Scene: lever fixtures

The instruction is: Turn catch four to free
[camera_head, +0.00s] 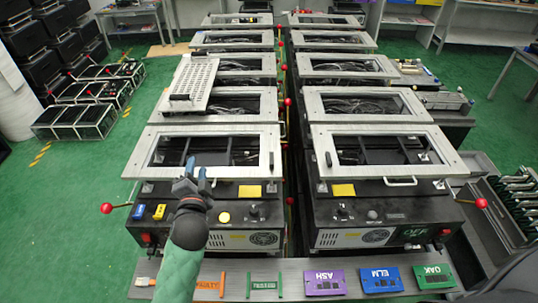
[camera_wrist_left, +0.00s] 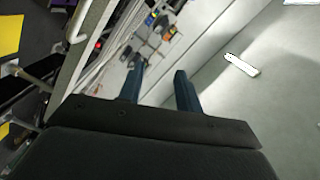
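Two rows of box-shaped fixtures with metal frame lids stand ahead in the head view; the nearest are the left fixture (camera_head: 160,138) and the right fixture (camera_head: 440,145). Levers with red balls stick out at the sides, one at the left (camera_head: 106,208) and one at the right (camera_head: 481,203). I cannot tell which part is catch four; no such marking is readable. My left gripper (camera_head: 197,174) is over the near left fixture's front edge. Its fingers also show in the left wrist view (camera_wrist_left: 160,85), apart with nothing between them. My right gripper is not seen.
The front shelf holds purple ASH (camera_head: 324,283), blue ELM (camera_head: 380,279) and green OAK (camera_head: 434,276) plates, plus an orange frame (camera_head: 209,286) and a green frame (camera_head: 264,285). A perforated metal plate (camera_head: 194,82) lies on the left row. Green floor is open at left.

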